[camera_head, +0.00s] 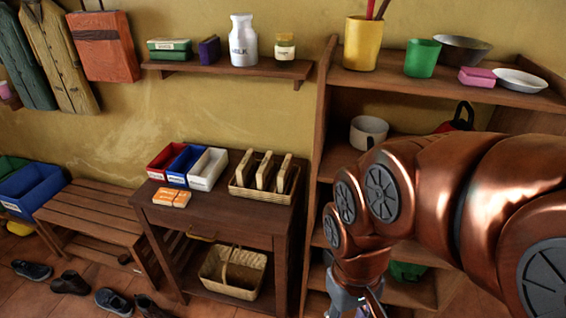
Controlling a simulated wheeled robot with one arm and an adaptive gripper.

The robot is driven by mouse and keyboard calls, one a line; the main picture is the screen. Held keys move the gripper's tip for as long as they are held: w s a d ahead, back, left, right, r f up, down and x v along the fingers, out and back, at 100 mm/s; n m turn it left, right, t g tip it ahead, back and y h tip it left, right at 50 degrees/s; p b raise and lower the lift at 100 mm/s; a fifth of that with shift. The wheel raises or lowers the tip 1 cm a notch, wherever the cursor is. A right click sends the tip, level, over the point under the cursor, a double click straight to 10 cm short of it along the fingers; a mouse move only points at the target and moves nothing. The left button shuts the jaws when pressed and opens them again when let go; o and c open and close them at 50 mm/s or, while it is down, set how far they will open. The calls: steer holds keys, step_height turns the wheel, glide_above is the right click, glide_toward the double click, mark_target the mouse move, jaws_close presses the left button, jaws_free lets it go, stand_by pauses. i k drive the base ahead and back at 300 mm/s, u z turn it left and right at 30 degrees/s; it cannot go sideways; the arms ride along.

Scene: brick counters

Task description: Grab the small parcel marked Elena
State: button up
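Two small orange packets with pale markings, a left one (164,196) and a right one (182,199), lie side by side at the front left of the dark wooden table (222,215). Their markings are too small to read, so I cannot tell whether either says Elena. My gripper (356,306) is at the bottom edge, right of the table and well apart from the packets. Only its upper part shows; its fingertips are cut off, so I cannot see whether it is open.
Red (168,162), blue (187,164) and white (207,168) bins and a basket (244,188) with upright wooden pieces stand behind the packets. A shelf unit (322,130) rises right of the table. A slatted bench (92,212) is at left; shoes (70,283) lie on the floor.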

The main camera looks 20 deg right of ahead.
mark_target(285, 172)
steer(key=u, duration=2.65)
steer(key=k, duration=0.9)
steer(key=z, duration=0.7)
steer(key=i, duration=0.5)
steer(key=z, duration=0.05)
